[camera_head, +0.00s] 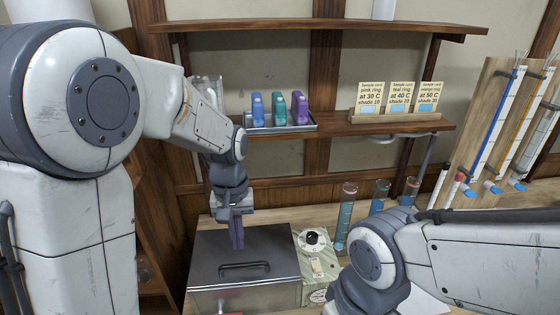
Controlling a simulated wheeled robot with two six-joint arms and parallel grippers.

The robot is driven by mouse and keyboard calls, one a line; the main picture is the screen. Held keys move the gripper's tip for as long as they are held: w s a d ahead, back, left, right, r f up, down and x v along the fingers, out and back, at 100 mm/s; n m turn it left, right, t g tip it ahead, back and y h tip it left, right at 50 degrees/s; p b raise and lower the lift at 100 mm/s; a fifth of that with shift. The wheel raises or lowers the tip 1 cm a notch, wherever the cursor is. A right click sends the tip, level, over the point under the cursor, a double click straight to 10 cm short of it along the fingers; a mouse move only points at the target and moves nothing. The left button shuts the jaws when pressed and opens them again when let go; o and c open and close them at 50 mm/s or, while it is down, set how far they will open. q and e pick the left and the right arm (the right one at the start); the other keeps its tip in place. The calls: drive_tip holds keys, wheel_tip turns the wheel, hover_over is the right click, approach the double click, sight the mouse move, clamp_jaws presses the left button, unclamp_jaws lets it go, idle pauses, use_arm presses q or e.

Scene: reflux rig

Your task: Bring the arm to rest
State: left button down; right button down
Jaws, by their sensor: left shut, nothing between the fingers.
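My left arm comes in from the left, and its gripper (236,232) points down over the grey lid of a box. The gripper is shut and empty, with its fingertips close above the lid, left of the black handle. I cannot tell whether the tips touch the lid. My right arm comes in from the right at the bottom, and its gripper is outside the picture.
The lidded box (205,265) stands beside a control panel with a black knob (312,237). Several glass cylinders (345,215) stand behind my right arm. A shelf (345,127) holds a tray of coloured bottles and sample cards (398,97). A rack (490,125) stands right.

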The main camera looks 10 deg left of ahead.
use_arm(q)
drive_tip(key=s+d+f+m+b, duration=0.2)
drive_tip(key=s+d+m, duration=0.3)
drive_tip(key=s, duration=0.4)
drive_tip(key=s+d+f+m+b, duration=0.3)
drive_tip(key=s+d+m+b, duration=0.1)
drive_tip(key=s, duration=0.5)
drive_tip(key=shift+s+d+f+m+t+h, duration=0.15)
drive_tip(key=shift+s+d+m+t+h, duration=0.35)
drive_tip(key=shift+d, duration=0.6)
drive_tip(key=shift+w, duration=0.2)
